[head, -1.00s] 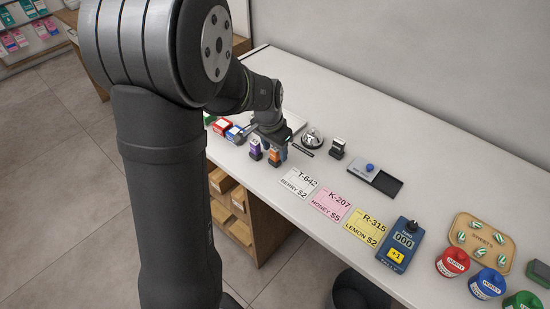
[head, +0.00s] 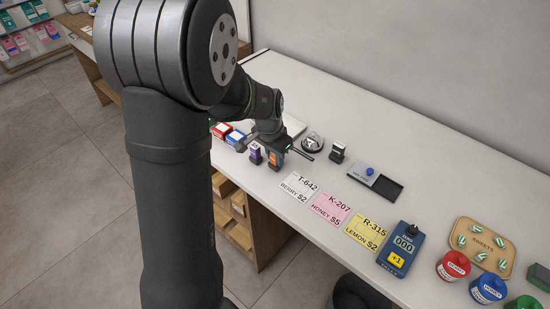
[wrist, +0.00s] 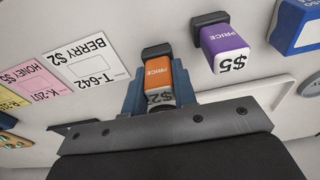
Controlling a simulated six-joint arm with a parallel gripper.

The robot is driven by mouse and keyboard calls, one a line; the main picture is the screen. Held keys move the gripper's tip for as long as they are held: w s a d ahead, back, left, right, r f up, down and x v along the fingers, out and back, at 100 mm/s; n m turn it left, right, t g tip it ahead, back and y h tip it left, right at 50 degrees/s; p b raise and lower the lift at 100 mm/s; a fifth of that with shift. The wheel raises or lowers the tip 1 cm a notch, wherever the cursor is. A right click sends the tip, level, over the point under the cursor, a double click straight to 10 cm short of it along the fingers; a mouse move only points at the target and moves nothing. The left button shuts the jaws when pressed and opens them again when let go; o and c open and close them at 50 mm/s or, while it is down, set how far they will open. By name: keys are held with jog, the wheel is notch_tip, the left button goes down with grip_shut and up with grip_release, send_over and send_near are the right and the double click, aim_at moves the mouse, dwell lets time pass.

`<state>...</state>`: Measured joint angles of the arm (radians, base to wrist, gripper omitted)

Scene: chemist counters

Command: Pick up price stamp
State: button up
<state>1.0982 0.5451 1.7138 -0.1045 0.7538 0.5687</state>
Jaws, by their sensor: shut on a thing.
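My gripper (wrist: 159,98) is shut on the orange price stamp, with one blue finger on each side of it. The orange stamp (wrist: 158,72) has a black top, the word PRICE and a "$2" face; in the head view it shows (head: 277,157) at the near edge of the counter. I cannot tell whether it touches the counter. A purple price stamp marked "$5" (wrist: 225,48) stands apart beside it, and also shows in the head view (head: 255,153).
Price cards for berry (head: 298,187), honey (head: 326,208) and lemon (head: 366,231) lie to the right. A bell (head: 312,143), a black stamp (head: 338,152) and an ink pad (head: 375,184) stand behind. A blue counter device (head: 401,250) and lidded jars (head: 454,266) are further right.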

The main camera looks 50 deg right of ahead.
jog(key=r, duration=0.2)
jog(key=s+r, duration=0.1)
jog(key=r, duration=0.1)
jog(key=shift+r, duration=0.25)
jog(key=s+r, duration=0.6)
jog(key=s, duration=0.4)
jog(key=shift+s+a+r, duration=0.15)
jog(key=shift+s+a, duration=0.2)
jog(key=shift+o, duration=1.4)
jog(key=shift+c, duration=0.4)
send_over(236, 136)
jog(key=shift+f, duration=3.15)
